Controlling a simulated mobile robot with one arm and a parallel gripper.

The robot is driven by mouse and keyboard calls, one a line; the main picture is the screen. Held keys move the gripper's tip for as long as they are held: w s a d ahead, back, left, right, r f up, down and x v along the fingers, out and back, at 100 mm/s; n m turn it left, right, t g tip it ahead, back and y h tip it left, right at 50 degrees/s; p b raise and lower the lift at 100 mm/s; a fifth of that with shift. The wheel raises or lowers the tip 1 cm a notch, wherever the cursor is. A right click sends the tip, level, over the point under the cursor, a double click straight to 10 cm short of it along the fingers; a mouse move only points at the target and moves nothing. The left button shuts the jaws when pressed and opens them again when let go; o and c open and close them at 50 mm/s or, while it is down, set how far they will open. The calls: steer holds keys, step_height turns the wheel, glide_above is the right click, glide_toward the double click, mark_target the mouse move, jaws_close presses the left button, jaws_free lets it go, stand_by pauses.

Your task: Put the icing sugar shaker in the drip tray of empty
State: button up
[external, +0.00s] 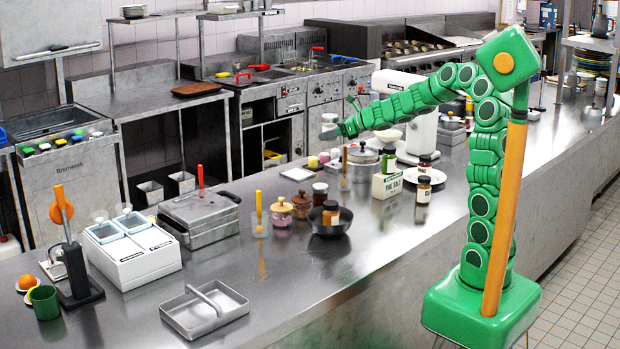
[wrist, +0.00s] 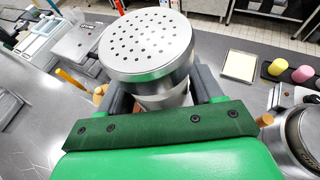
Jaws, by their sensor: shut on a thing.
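The icing sugar shaker (external: 329,122) is a silver metal can with a perforated lid, held up above the counter. In the wrist view its holed lid (wrist: 146,42) faces the camera and it is between the two grey fingers. My gripper (external: 337,131), also in the wrist view (wrist: 162,92), is shut around the shaker's body. A shallow grey metal tray (external: 178,323) with a bar across it, which looks like the drip tray, lies at the front left of the counter, well away from my gripper. Nothing shows inside it.
A white two-bin unit (external: 138,268) and a closed metal box (external: 200,238) stand behind the tray. A dark bowl (external: 329,226), jars and a salt box (external: 387,186) stand mid-counter. A green cup (external: 44,302) is at far left. Bare counter lies right of the tray.

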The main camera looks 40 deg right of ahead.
steer(key=s+a+n+g+y, duration=0.2)
steer(key=s+a, duration=0.1)
steer(key=a, duration=0.9)
steer(key=s+a+n+g+y, duration=0.1)
steer(key=s+a+n+g, duration=0.15)
steer(key=a, duration=0.95)
steer(key=s+a+n+g+y, duration=0.1)
steer(key=s+a+n+y, duration=0.15)
steer(key=a, duration=0.95)
steer(key=s+a+n+g+y, duration=0.1)
steer(key=s+a+n+g, duration=0.55)
steer(key=s+a, duration=1.95)
glide_above(201, 295)
steer(key=shift+m+g, duration=0.3)
steer(key=shift+m, duration=0.15)
steer(key=f, duration=1.4)
steer(key=shift+s+d+f, duration=0.1)
steer(key=shift+d+f, duration=0.05)
steer(key=shift+d, duration=0.15)
steer(key=shift+a+f, duration=0.3)
steer(key=shift+f, duration=1.6)
